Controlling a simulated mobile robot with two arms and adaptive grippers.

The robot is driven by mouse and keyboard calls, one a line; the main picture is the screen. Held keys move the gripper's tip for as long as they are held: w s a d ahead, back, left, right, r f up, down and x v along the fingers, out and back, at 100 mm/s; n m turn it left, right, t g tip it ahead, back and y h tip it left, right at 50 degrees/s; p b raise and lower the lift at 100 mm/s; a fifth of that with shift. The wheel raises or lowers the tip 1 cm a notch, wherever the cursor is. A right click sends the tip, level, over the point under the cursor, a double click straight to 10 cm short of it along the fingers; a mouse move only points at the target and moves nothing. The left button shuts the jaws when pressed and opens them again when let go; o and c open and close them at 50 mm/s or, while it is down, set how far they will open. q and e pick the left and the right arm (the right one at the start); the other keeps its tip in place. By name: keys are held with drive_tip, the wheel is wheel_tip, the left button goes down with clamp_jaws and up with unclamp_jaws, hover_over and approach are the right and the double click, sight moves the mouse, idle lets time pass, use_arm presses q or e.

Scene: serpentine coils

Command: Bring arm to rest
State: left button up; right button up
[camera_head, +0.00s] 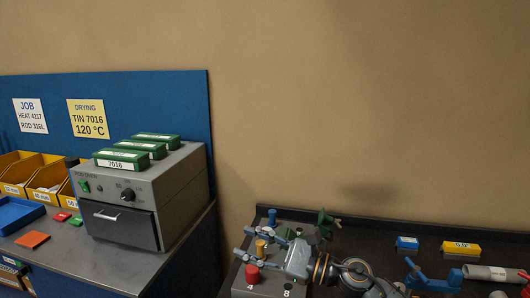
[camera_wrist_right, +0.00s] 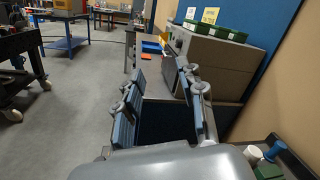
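My right gripper (camera_head: 243,244) is low in the middle of the head view, its arm coming in from the lower right. Its two blue-padded fingers point left and stand apart with nothing between them. In the right wrist view the gripper (camera_wrist_right: 162,80) also shows spread fingers and an empty gap. My left gripper is not in view.
A grey oven (camera_head: 180,200) with green tins (camera_head: 120,159) on top stands on the left bench. Yellow bins (camera_head: 45,178) are further left. A blue tool (camera_head: 432,281), blue box (camera_head: 407,243), yellow box (camera_head: 460,248) and pale roll (camera_head: 490,273) lie on the right bench.

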drive_tip(key=d+f+m+t+h, duration=0.2)
drive_tip(key=d+m+t+h, duration=0.4)
drive_tip(key=m, duration=0.9)
drive_tip(key=d+f+m+t+h, duration=0.3)
drive_tip(key=d+m+t+h, duration=0.25)
drive_tip(key=m, duration=0.95)
drive_tip(key=s+d+f+m+g+h, duration=0.3)
drive_tip(key=s+d+f+m, duration=0.15)
drive_tip(key=f+m, duration=0.25)
drive_tip(key=s+d+f+m+g+h, duration=0.2)
drive_tip(key=s+d+f+m+h, duration=0.25)
drive_tip(key=f+m, duration=0.2)
drive_tip(key=s+d+f+m+g, duration=0.1)
drive_tip(key=s+f+m+g, duration=0.2)
drive_tip(key=s, duration=0.5)
drive_tip(key=s+d+f+m+g+y, duration=0.1)
drive_tip(key=s+f+m+g, duration=0.25)
drive_tip(key=s, duration=0.35)
drive_tip(key=s+d+f+m+g, duration=0.1)
drive_tip(key=s+f+m+g, duration=0.2)
drive_tip(key=s, duration=0.5)
wheel_tip(320, 180, down, 26)
drive_tip(key=s+g, duration=0.2)
drive_tip(key=s+d+f, duration=0.2)
drive_tip(key=s+f, duration=1.4)
drive_tip(key=f, duration=0.1)
drive_tip(key=shift+s+d+f+g, duration=0.2)
drive_tip(key=shift+s+d+g, duration=0.05)
drive_tip(key=shift+d+g, duration=0.15)
